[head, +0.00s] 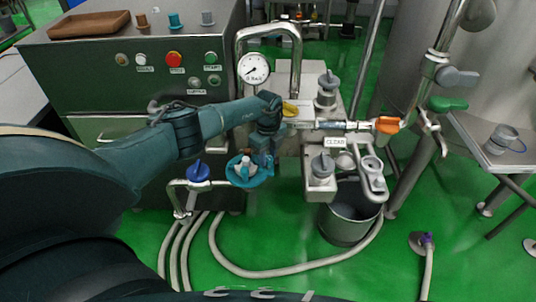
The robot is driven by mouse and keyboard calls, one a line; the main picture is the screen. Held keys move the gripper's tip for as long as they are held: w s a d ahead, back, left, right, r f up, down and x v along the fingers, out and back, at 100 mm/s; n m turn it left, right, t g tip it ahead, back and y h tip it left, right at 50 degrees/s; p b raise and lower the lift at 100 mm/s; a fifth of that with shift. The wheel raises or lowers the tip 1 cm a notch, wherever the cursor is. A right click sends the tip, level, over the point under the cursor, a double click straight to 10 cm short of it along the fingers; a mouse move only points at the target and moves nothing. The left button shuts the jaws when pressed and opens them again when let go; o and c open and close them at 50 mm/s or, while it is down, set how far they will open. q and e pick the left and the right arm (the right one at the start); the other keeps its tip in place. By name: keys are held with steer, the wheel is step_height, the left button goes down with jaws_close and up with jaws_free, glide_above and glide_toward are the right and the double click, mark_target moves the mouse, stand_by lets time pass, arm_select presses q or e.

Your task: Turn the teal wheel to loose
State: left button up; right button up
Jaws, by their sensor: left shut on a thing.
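The teal wheel (239,181) sits low at the centre, on the pipework left of the grey valve block, with a pale hub in its middle. My left arm comes in from the left, and its gripper (256,166) points down at the wheel's upper right rim. The gripper is shut on the wheel. The fingers partly cover that side of the rim, and fine contact is hard to see. I cannot read any loose or tight marking by the wheel. My right gripper is not in view.
A blue knob (198,172) is close left of the wheel. A pressure gauge (254,68), a yellow handle (290,108) and an orange handle (387,125) are above and right. A metal bucket (349,218) stands on the green floor, with hoses (250,266) in front.

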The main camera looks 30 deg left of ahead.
mark_target(268, 157)
arm_select(q)
steer(key=o, duration=1)
step_height(268, 157, up, 13)
steer(key=shift+r+p, duration=0.15)
steer(key=shift+p, duration=0.6)
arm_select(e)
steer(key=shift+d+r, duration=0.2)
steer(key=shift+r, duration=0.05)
